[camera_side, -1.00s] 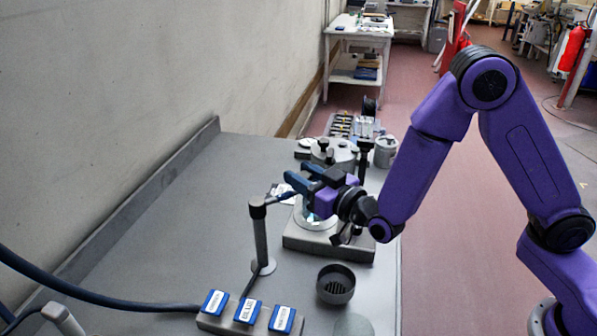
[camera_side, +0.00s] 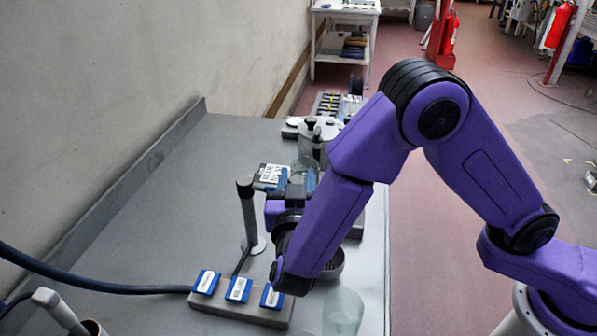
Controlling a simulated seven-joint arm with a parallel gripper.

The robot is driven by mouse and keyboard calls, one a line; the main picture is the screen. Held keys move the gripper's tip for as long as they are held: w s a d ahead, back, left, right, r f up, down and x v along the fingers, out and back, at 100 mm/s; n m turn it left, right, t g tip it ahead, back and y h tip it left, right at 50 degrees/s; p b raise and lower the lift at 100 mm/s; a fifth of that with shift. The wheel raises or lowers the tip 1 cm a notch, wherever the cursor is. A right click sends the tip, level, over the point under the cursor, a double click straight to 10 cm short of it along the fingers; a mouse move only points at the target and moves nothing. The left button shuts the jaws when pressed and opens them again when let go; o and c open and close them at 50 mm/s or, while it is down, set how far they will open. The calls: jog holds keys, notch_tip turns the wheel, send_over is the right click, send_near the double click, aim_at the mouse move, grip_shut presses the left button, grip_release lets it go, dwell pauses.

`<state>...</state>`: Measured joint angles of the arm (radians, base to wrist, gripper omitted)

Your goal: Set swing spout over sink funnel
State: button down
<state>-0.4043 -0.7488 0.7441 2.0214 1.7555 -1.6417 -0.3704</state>
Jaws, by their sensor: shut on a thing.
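The swing spout stands on the bench as a grey post (camera_side: 249,218) with a dark cap. Its short dark arm (camera_side: 264,187) points right from the cap to my gripper. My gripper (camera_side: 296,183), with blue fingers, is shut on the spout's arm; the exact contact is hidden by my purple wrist. The sink funnel (camera_side: 336,268), a dark round cup, lies to the right and nearer the camera, mostly hidden behind my forearm. The spout's outlet end is hidden.
A block with several blue-and-white labelled tags (camera_side: 238,290) stands in front, with a clear glass (camera_side: 343,313) to its right. A blue hose (camera_side: 100,289) runs in from the left. Lab gear (camera_side: 318,130) stands behind my gripper.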

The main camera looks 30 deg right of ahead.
jog(key=shift+s+a+m+g+h, duration=0.3)
jog(key=shift+a+m+g+h, duration=0.1)
jog(key=shift+m+g+h, duration=0.2)
jog(key=shift+s+a+m+g+h, duration=0.3)
jog(key=shift+m+g+h, duration=0.2)
jog(key=shift+h, duration=0.2)
jog(key=shift+a, duration=0.1)
jog(key=c, duration=0.8)
grip_release()
jog(key=shift+o, duration=0.2)
jog(key=v, duration=1.7)
jog(key=shift+a+r, duration=0.15)
